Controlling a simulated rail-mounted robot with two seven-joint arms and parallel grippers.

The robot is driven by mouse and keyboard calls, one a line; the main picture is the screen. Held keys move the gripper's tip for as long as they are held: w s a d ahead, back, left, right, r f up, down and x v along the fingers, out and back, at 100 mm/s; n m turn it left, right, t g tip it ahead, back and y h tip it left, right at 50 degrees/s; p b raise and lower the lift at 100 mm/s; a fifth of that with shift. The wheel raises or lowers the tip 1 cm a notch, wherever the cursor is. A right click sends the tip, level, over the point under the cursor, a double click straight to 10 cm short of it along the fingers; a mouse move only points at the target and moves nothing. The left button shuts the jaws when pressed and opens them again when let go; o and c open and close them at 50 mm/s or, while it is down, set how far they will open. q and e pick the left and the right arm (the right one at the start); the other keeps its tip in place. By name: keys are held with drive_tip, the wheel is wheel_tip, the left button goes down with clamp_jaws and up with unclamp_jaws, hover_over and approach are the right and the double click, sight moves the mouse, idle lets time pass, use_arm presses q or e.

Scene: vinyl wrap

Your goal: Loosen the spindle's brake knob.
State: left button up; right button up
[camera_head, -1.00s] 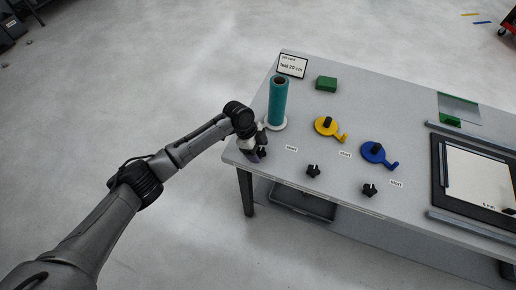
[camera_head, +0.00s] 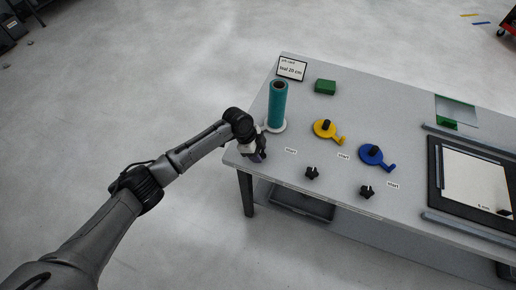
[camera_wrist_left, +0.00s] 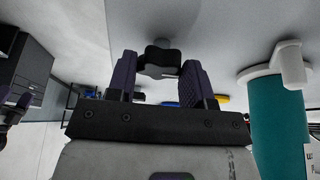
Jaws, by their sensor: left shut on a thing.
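My left gripper (camera_head: 258,156) is at the table's near left corner, in front of the teal vinyl roll (camera_head: 278,104). The roll stands upright on a white round base (camera_head: 276,126). In the left wrist view, which looks upside down, a black lobed knob (camera_wrist_left: 161,61) sits between the two purple fingers (camera_wrist_left: 158,72), which are shut on it. In the head view the gripper hides this knob. The roll also shows in the left wrist view (camera_wrist_left: 278,125), beside the fingers. A dark purple part at that view's left edge may be my right gripper; its jaws are unclear.
A yellow crank (camera_head: 326,129) and a blue crank (camera_head: 373,155) lie to the right. Black knobs (camera_head: 312,173) (camera_head: 367,192) stand near the front edge. A green block (camera_head: 325,87) and a sign (camera_head: 292,68) are at the back. A cutting mat (camera_head: 438,183) lies far right.

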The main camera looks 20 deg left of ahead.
use_arm(q)
drive_tip(key=n+t+p, duration=0.1)
drive_tip(key=n+p, duration=0.2)
drive_tip(key=p, duration=0.1)
drive_tip(key=n+t+y+p, duration=0.1)
drive_tip(key=n+p, duration=0.3)
drive_tip(key=p, duration=0.1)
drive_tip(key=n+t+y+p, duration=0.1)
drive_tip(key=n+p, duration=0.3)
drive_tip(key=shift+s+d+r+p, duration=0.25)
drive_tip(key=shift+d+r+p, duration=0.05)
drive_tip(key=shift+r, duration=0.05)
drive_tip(key=shift+d+n+t+y+p, duration=0.1)
drive_tip(key=shift+n+t+y+p, duration=0.3)
drive_tip(key=shift+n+p, duration=0.45)
drive_tip(key=n+y+p, duration=0.1)
drive_tip(key=n, duration=0.1)
drive_tip(key=shift+f+n, duration=0.1)
drive_tip(key=shift+n, duration=0.25)
drive_tip(key=shift+d+n+y+p, duration=0.1)
drive_tip(key=shift+n+y+p, duration=0.45)
drive_tip(key=shift+n, duration=0.35)
drive_tip(key=n+y, duration=0.1)
drive_tip(key=n, duration=0.1)
drive_tip(key=shift+f+n, duration=0.15)
drive_tip(key=shift+n, duration=0.15)
drive_tip(key=shift+d+n+y, duration=0.1)
drive_tip(key=shift+n+y, duration=0.25)
drive_tip(key=shift+n, duration=0.65)
drive_tip(key=shift+n+g, duration=0.3)
